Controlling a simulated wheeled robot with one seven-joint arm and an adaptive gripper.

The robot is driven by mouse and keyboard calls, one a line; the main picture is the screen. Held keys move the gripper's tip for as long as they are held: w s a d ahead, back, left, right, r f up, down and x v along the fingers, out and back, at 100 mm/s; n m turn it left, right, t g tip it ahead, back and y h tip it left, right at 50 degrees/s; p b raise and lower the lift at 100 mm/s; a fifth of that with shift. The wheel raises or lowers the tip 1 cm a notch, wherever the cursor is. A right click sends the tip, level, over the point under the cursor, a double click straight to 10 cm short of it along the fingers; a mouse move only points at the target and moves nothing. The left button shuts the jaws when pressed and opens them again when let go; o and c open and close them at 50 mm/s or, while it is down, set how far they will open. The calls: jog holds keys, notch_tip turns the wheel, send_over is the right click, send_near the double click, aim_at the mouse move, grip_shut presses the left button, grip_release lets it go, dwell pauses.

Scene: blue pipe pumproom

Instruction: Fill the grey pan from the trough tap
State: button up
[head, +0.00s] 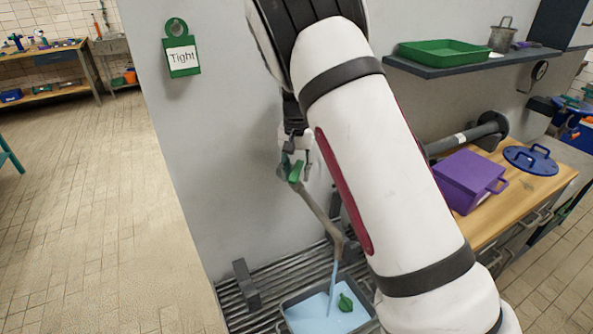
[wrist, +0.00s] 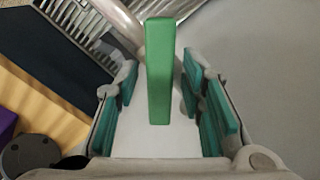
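The tap's green lever (head: 295,172) is on the wall, and its grey spout (head: 322,215) slants down to the right. A pale blue stream (head: 333,285) runs from the spout into the grey pan (head: 298,295). The pan stands on the slatted trough grate and holds light blue water (head: 318,316); its near edge is cut off and its right side is partly hidden by my arm. My gripper (head: 295,150) is at the lever. In the wrist view the lever (wrist: 160,75) stands between my open fingers, with gaps on both sides.
A small green object (head: 345,302) is in the pan's water. A grey block (head: 246,284) stands on the grate at left. A shelf above carries a green tray (head: 443,52).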

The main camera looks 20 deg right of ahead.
aim_at(297, 169)
grip_shut()
jog(key=shift+n+b, duration=0.5)
jog(key=shift+n, duration=0.6)
jog(key=shift+o, duration=1.4)
grip_release()
notch_tip(297, 169, up, 12)
